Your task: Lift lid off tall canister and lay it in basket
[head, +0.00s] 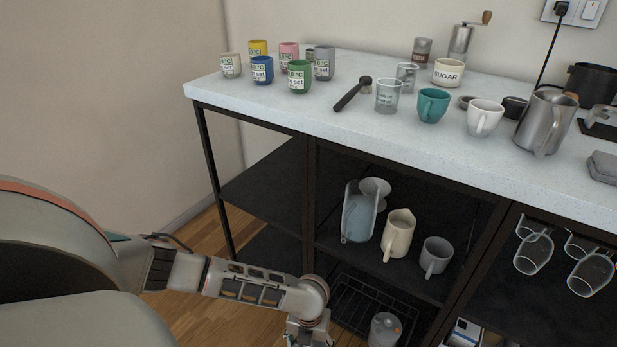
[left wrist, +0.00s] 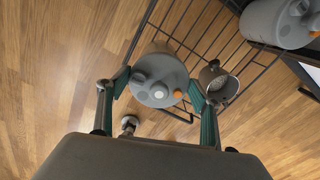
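A grey round lid (left wrist: 160,72) with a pale knob and an orange tab lies between the fingers of my left gripper (left wrist: 158,88) in the left wrist view. The fingers are wide apart, close to its two sides; I cannot tell whether they press on it. What lies under it is hidden. A second grey lidded canister (left wrist: 275,22) with an orange tab is at the upper right. My right gripper is out of view.
The shelf above holds a beige pitcher (head: 398,236) and a grey mug (head: 436,257). The countertop (head: 330,130) carries several cups. Wooden floor (head: 190,320) is open at left.

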